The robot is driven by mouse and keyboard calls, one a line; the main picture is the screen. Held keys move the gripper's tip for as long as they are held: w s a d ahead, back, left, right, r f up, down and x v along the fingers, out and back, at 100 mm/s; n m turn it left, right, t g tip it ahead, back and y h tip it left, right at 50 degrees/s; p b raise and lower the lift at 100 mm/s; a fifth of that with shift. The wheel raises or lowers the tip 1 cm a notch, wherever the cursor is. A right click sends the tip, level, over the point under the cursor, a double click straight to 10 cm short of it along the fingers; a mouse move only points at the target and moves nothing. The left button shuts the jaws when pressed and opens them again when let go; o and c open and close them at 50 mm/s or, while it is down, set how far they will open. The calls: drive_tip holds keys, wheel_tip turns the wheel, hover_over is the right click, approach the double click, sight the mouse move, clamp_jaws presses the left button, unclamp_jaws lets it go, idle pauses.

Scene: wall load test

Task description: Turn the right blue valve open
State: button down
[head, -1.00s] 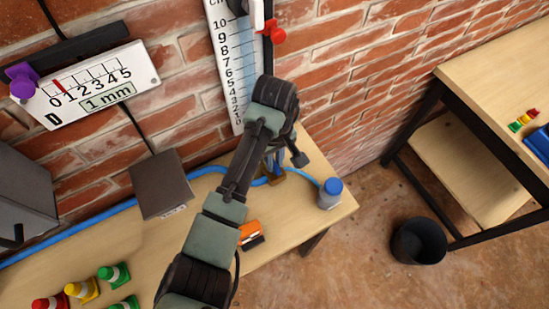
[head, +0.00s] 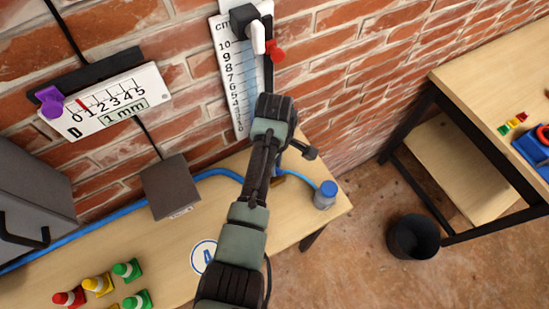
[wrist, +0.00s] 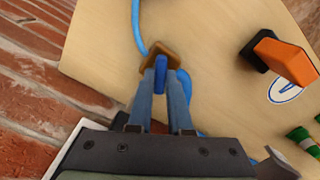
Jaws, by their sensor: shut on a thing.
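The blue valve handle (wrist: 159,84) shows in the wrist view as a narrow blue lever on a brass-coloured valve body (wrist: 157,48). My gripper (wrist: 163,80) has one finger on each side of the lever and is shut on it. The lever points from the brass body back towards my palm. A blue hose (wrist: 137,22) runs to the body. In the head view my arm covers the fingers and the lever; only a bit of the brass body (head: 279,180) shows beside a blue hose (head: 219,172). How far the valve is turned cannot be told.
A dark box (head: 170,187) and several cones (head: 97,284) are to the left. The orange-and-black block (wrist: 284,58) lies near the round mark. The brick wall (head: 340,95) is close behind.

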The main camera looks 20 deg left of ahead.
drive_tip(key=n+p, duration=0.2)
drive_tip(key=n, duration=0.4)
drive_tip(key=shift+r+n, duration=0.1)
drive_tip(key=shift+n, duration=0.2)
drive_tip(key=n+p, duration=0.1)
drive_tip(key=n, duration=0.4)
drive_tip(key=shift+n, duration=0.4)
drive_tip(key=c, duration=0.8)
unclamp_jaws()
drive_tip(key=shift+c, duration=0.2)
wheel_tip(320, 180, up, 13)
drive_tip(key=b, duration=0.1)
